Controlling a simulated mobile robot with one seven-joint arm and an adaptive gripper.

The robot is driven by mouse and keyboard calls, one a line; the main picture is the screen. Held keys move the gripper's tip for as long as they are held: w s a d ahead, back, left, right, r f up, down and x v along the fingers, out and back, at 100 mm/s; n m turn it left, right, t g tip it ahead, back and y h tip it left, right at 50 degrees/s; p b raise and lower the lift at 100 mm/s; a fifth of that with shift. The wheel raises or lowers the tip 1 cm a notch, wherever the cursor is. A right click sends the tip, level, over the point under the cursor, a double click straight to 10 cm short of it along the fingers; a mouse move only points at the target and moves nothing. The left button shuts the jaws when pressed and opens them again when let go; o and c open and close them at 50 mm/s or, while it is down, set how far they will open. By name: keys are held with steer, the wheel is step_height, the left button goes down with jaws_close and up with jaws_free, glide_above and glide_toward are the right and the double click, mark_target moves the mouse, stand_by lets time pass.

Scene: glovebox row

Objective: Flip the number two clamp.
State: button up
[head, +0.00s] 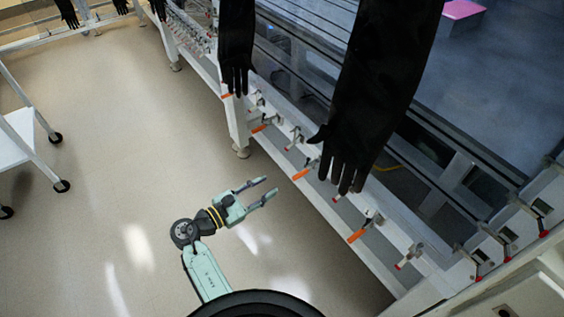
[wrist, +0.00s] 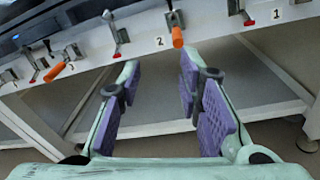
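In the wrist view, a toggle clamp with an orange handle (wrist: 177,36) sits on the white rail just right of the printed label 2 (wrist: 159,41). Its handle hangs down, out from the rail. My gripper (wrist: 160,78) is open and empty, its purple-padded fingers apart, pointing at the rail below this clamp without touching it. The head view also shows my gripper (head: 270,190), short of the rail, over the floor. Several orange-handled clamps show there, but their numbers cannot be read.
Red-tipped clamps flank the orange one, at left (wrist: 117,45) and right (wrist: 247,17) in the wrist view. Labels 3 (wrist: 73,67) and 1 (wrist: 276,15) show beyond. A black glove (head: 375,90) hangs over the rail. A white cart (head: 25,135) stands left; the floor between is clear.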

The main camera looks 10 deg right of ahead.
mark_target(299, 174)
steer(key=shift+g+h, duration=0.4)
steer(key=shift+g, duration=0.1)
steer(key=x, duration=0.3)
steer(key=s+p+x, duration=0.1)
steer(key=x, duration=0.3)
steer(key=p+x, duration=0.1)
steer(key=x, duration=0.3)
steer(key=shift+s+d+f, duration=0.15)
steer(key=shift+s+d, duration=0.15)
steer(key=shift+d, duration=0.2)
steer(key=shift+c, duration=0.4)
jaws_close()
